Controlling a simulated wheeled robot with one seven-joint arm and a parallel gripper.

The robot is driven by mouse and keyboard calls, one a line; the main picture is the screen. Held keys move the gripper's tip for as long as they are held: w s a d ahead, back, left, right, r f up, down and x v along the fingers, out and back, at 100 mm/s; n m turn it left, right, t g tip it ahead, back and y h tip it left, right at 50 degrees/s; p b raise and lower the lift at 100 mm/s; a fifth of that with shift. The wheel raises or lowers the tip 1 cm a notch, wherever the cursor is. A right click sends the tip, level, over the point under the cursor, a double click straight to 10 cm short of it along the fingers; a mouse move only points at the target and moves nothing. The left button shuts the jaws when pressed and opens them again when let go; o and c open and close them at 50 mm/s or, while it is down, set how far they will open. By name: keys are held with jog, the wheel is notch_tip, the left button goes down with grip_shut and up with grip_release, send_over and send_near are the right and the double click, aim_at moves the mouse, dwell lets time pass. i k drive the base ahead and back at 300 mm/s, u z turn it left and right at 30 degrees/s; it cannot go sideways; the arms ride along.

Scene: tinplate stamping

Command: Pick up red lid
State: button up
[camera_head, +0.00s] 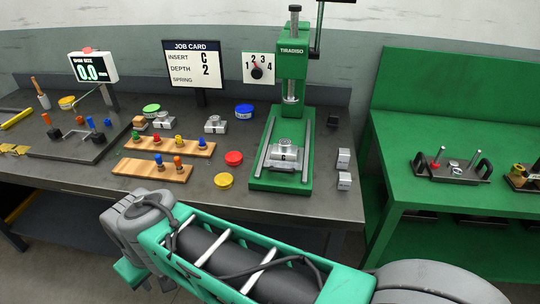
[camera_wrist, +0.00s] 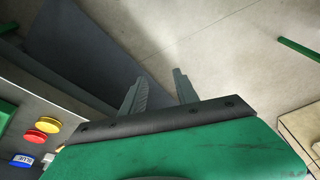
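The red lid (camera_head: 234,158) lies flat on the dark workbench (camera_head: 75,182), left of the green press and just behind the yellow lid (camera_head: 223,181). In the wrist view the red lid (camera_wrist: 35,137) shows at the lower left edge, beside the yellow lid and the blue lid. My gripper (camera_wrist: 158,76) is open and empty, its two fingers apart over the floor. It is in front of the bench and away from the red lid. In the head view my arm mostly hides the gripper.
The press (camera_head: 290,120) holds a metal part on its bed. Wooden racks (camera_head: 150,170) with coloured pegs stand left of the lids. A blue lid (camera_head: 244,111) and a green lid (camera_head: 151,109) lie farther back. A green table (camera_head: 450,190) with trays is at right.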

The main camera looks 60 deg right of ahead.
aim_at(232, 158)
jog(key=z, duration=0.1)
jog(key=i, duration=1)
jog(key=u, duration=0.05)
